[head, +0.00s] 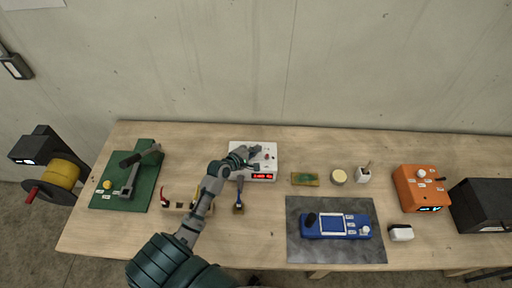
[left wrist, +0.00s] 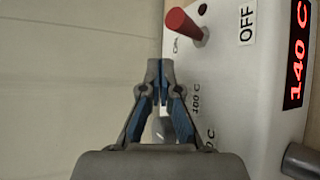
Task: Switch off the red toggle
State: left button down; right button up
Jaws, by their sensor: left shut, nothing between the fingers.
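The red toggle (left wrist: 186,24) stands out from the top face of a white control box (left wrist: 225,80) in the left wrist view. An OFF label and a partly cut-off second label are beside it. A red display on the box reads 140 C. In the head view the white box (head: 268,148) sits at the back middle of the bench. My left gripper (left wrist: 161,65) is shut and empty, with its fingertips short of the toggle and apart from it in the picture. In the head view my left gripper (head: 250,154) is over the box's left part. My right gripper is not in view.
The wooden bench (head: 335,143) stands against a concrete wall. A soldering tool (head: 239,196) lies in front of the box. A green board (head: 302,179), a round tin (head: 338,177) and a white cup (head: 363,174) are to the right. A blue device (head: 335,226) lies on a grey mat (head: 300,254).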

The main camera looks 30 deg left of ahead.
aim_at(263, 159)
pick_arm(q)
jog(key=shift+d+r, duration=0.1)
jog(key=shift+d, duration=0.25)
jog(key=d, duration=0.2)
jog(key=shift+d+r, duration=0.3)
jog(key=shift+r, duration=0.05)
jog(key=shift+s+d+r, duration=0.1)
jog(key=shift+s, duration=0.05)
jog(key=s+a, duration=0.1)
jog(key=s, duration=0.1)
jog(key=s+a+r, duration=0.1)
jog(key=s, duration=0.2)
jog(key=s+a+r, duration=0.1)
jog(key=s, duration=0.1)
jog(key=shift+s, duration=0.3)
jog(key=s, duration=0.1)
jog(key=s+d+r, duration=0.2)
jog(key=shift+s, duration=0.15)
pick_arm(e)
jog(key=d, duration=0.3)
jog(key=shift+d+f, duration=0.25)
